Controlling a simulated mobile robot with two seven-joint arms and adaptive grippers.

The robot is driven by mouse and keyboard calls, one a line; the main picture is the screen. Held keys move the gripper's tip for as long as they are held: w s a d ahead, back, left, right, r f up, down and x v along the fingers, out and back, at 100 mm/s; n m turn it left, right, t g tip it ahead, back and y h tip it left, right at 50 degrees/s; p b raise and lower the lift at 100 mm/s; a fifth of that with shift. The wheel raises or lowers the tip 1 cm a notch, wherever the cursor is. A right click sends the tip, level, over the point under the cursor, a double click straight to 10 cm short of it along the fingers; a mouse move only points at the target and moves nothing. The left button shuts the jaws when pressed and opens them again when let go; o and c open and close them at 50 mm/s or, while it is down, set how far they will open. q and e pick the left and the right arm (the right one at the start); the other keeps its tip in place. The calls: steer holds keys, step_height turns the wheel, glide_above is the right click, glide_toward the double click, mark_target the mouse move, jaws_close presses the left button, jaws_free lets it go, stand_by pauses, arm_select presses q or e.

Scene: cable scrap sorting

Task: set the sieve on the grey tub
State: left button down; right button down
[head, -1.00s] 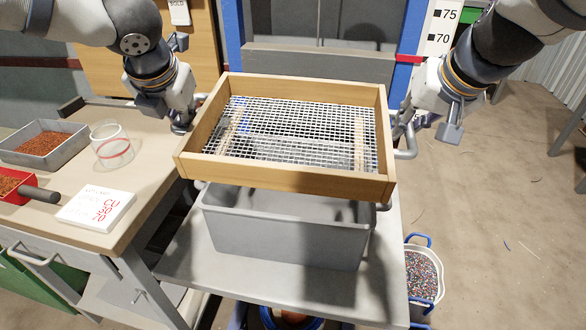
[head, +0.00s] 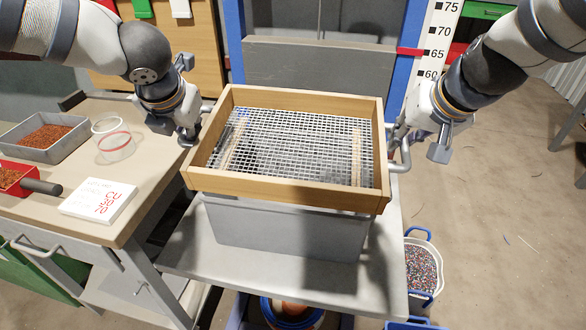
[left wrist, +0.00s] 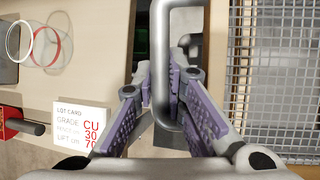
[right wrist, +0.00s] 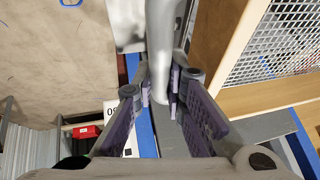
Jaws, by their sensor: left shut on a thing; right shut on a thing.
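The sieve (head: 290,191), a wooden frame with wire mesh, is level above the grey tub (head: 285,235) and covers its opening. The sieve's lower edge overlaps the tub's rim in the head view; I cannot tell whether they touch. My left gripper (head: 190,137) is shut on the sieve's left metal handle, which shows in the left wrist view (left wrist: 184,100). My right gripper (head: 398,140) is shut on the right handle (head: 404,157), also seen in the right wrist view (right wrist: 160,50). The tub stands on a grey stand (head: 215,262).
At left, a workbench (head: 135,165) holds a lot card (head: 90,202), a grey tray (head: 22,145) of copper granules, a red scoop (head: 15,178) and a clear ring-marked container (head: 114,145). A bucket (head: 432,255) of mixed granules stands on the floor at right. A marked post (head: 437,40) stands behind.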

arm_select(q)
steer(key=shift+a+f, duration=0.1)
steer(key=shift+f, duration=0.6)
arm_select(e)
steer(key=shift+d+f, duration=0.1)
steer(key=shift+f, duration=0.6)
arm_select(q)
steer(key=c, duration=1.7)
jaws_free()
arm_select(e)
steer(key=c, duration=1.7)
jaws_free()
arm_select(q)
steer(key=shift+o, duration=0.3)
arm_select(e)
steer(key=shift+o, duration=0.3)
